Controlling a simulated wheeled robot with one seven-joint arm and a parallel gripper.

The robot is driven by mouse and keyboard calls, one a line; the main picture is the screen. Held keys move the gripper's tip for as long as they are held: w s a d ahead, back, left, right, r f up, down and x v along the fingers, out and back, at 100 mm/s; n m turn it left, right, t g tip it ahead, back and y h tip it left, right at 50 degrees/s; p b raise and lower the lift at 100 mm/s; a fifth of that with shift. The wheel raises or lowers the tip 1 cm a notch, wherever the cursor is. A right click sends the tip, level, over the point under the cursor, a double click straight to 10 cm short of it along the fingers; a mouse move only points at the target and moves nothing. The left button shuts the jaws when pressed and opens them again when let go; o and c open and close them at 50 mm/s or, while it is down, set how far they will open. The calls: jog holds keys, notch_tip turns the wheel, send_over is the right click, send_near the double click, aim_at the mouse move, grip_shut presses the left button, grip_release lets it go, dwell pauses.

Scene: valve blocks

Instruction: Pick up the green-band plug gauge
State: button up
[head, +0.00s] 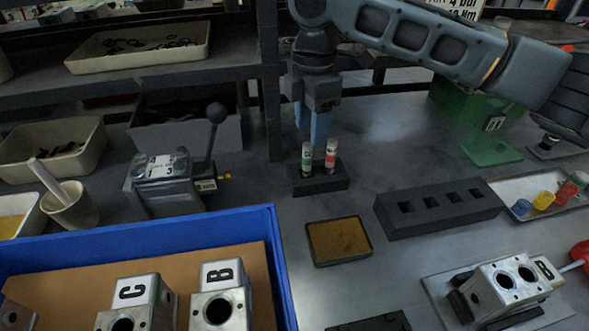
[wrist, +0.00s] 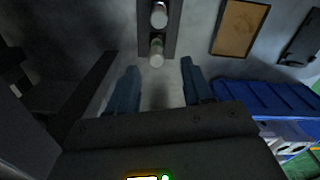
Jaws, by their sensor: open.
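The green-band plug gauge (head: 307,158) stands upright in a small dark holder block (head: 320,184), to the left of a red-band plug gauge (head: 331,153). In the wrist view the green-band gauge (wrist: 157,51) is the lower of two pale round tops, with the red-band gauge (wrist: 159,15) above it. My gripper (head: 312,132) points down just behind the gauges in the head view. Its blue fingers (wrist: 160,72) are apart with nothing between them. The green-band gauge appears just beyond the fingertips in the wrist view. The lower parts of both gauges sit hidden in the block.
A brown-lined tray (head: 338,262) and a dark block with several square holes (head: 437,220) lie nearer. A blue bin (head: 276,250) holds valve blocks at the lower left. A lever fixture (head: 172,186) stands left. A shelf post (head: 270,80) rises close to my gripper's left.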

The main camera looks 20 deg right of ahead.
aim_at(306, 173)
jog(key=shift+w+a+f, duration=0.15)
jog(key=shift+w+f, duration=0.2)
jog(key=shift+f, duration=4.05)
grip_shut()
